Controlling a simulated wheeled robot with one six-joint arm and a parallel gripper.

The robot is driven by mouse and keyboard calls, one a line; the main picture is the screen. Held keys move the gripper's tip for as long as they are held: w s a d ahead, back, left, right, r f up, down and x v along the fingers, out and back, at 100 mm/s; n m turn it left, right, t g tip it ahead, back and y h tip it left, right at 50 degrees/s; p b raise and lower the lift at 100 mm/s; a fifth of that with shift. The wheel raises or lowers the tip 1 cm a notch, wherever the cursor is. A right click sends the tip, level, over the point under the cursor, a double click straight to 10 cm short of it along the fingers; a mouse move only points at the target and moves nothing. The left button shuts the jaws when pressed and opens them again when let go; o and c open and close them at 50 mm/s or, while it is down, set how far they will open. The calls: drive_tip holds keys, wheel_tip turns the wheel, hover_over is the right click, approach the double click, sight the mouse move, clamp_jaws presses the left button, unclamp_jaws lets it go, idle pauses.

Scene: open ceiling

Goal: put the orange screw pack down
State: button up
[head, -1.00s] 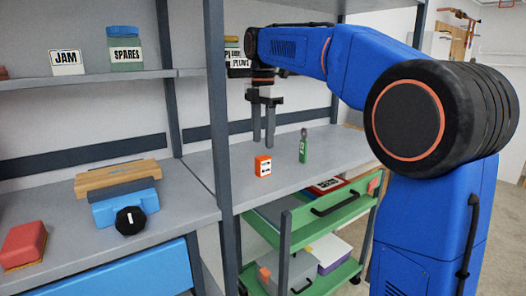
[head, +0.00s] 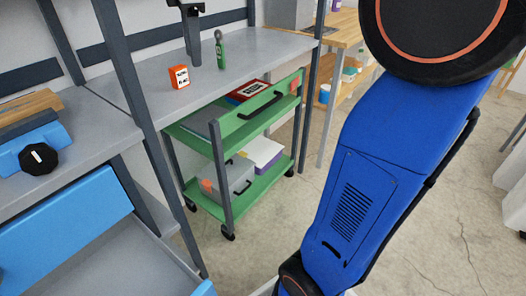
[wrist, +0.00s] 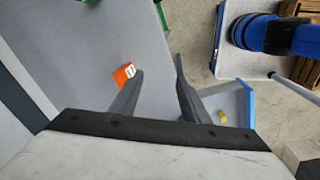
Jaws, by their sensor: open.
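The pack is outside the fingers.
A green item (head: 220,50) with a grey top stands right of the pack. A green cart (head: 240,122) with bins is below the shelf. A blue device with a black knob (head: 38,158) sits on the left bench. Grey uprights (head: 135,105) flank the shelf.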

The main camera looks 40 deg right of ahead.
drive_tip(key=s+d+f+m+t, duration=0.1)
drive_tip(key=s+d+f+m, duration=0.1)
drive_tip(key=s+f+m, duration=0.6)
drive_tip(key=s+d+f+m+t, duration=0.2)
drive_tip(key=s+f+m, duration=0.6)
drive_tip(key=s+f, duration=0.9)
drive_tip(key=shift+t, duration=0.3)
